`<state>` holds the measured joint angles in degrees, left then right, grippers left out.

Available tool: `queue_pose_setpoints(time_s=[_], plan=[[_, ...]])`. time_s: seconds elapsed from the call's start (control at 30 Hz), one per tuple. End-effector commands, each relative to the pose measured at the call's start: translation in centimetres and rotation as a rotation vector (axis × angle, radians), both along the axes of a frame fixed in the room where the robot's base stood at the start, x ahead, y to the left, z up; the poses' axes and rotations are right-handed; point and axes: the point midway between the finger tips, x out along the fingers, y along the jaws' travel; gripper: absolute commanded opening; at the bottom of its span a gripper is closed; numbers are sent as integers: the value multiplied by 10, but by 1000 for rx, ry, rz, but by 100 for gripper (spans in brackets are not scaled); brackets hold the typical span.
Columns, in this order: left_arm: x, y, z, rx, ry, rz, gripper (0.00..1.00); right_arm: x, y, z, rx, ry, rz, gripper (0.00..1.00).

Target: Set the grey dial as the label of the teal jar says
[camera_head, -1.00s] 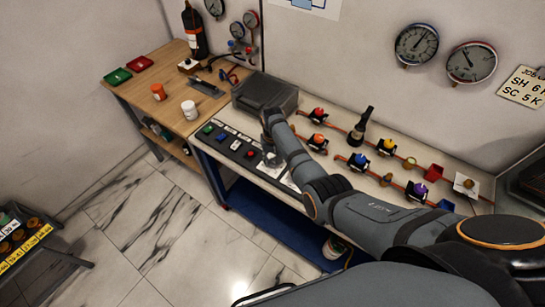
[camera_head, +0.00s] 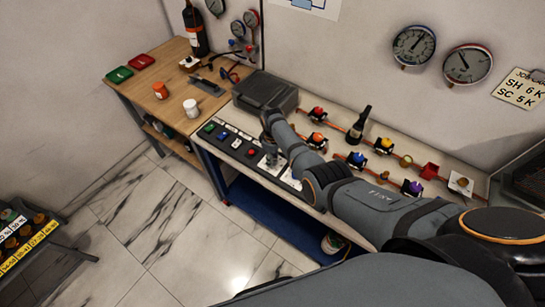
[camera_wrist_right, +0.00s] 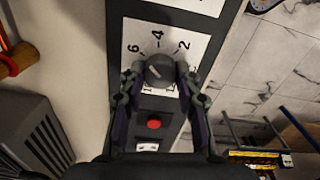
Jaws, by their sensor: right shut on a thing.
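The grey dial (camera_wrist_right: 158,70) sits on a white scale plate marked 6, 4 and 2 in the right wrist view. My right gripper (camera_wrist_right: 158,82) is shut on the dial, one finger on each side. I cannot read the dial's pointer with certainty. My left gripper is not in view.
A red button (camera_wrist_right: 153,124) sits close to the dial. A grey case (camera_head: 265,92) stands behind the panel.

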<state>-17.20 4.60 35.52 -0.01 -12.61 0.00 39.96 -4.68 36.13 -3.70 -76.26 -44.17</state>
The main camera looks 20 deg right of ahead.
Motion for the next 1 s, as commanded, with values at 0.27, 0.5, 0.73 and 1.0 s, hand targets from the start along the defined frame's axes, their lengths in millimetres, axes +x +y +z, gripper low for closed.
queue_pose_setpoints(time_s=[0.27,0.5,0.73,1.0], plan=[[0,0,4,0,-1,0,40,2,0,2,0,-4,175,1],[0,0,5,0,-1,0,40,2,0,2,0,-5,258,1],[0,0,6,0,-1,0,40,2,0,2,1,-6,284,1],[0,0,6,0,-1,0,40,2,0,2,1,-6,285,1]])
